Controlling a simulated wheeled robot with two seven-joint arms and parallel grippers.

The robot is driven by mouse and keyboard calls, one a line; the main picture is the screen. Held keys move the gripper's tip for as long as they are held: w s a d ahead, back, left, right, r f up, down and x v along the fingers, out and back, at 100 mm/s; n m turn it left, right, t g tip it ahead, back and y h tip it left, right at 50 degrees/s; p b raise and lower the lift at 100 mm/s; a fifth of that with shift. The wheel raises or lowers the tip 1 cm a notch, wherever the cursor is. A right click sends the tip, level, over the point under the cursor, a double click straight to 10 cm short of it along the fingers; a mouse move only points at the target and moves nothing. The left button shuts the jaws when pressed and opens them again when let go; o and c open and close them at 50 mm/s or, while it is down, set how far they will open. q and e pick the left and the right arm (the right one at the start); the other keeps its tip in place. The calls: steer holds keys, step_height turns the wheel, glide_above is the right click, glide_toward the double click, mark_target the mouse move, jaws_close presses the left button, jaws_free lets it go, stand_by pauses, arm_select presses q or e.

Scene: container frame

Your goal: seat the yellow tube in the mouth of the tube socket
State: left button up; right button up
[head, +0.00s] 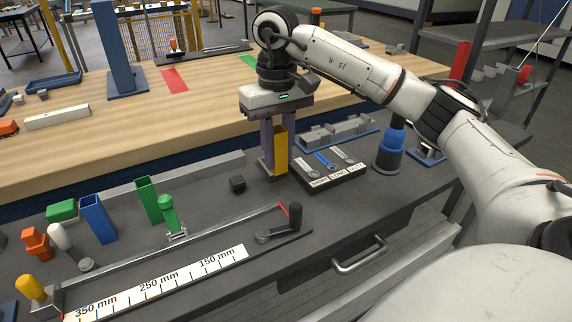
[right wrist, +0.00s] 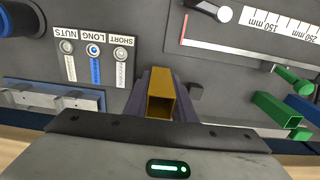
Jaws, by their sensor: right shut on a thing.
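The yellow tube (head: 281,150) is a hollow square tube, held roughly upright over the dark bench. My right gripper (head: 272,166) is shut on it from above, with a finger on either side. In the right wrist view the tube (right wrist: 163,85) shows its open near end between the fingers of my right gripper (right wrist: 162,80). Its lower end is close to the bench surface; I cannot tell whether it touches. I cannot make out the tube socket for certain. My left gripper is not in view.
A small black block (head: 237,183) sits left of the tube. The label panel (head: 330,176) is close on its right. Green (head: 149,200) and blue (head: 98,218) tubes stand at left. A ruler rail (head: 160,285) lies in front; a blue-and-dark cylinder (head: 390,150) stands at right.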

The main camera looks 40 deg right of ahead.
steer(key=shift+f, duration=2.45)
steer(key=shift+f, duration=0.1)
steer(key=o, duration=0.6)
steer(key=shift+f, duration=0.1)
steer(key=o, duration=0.5)
steer(key=shift+c, duration=0.2)
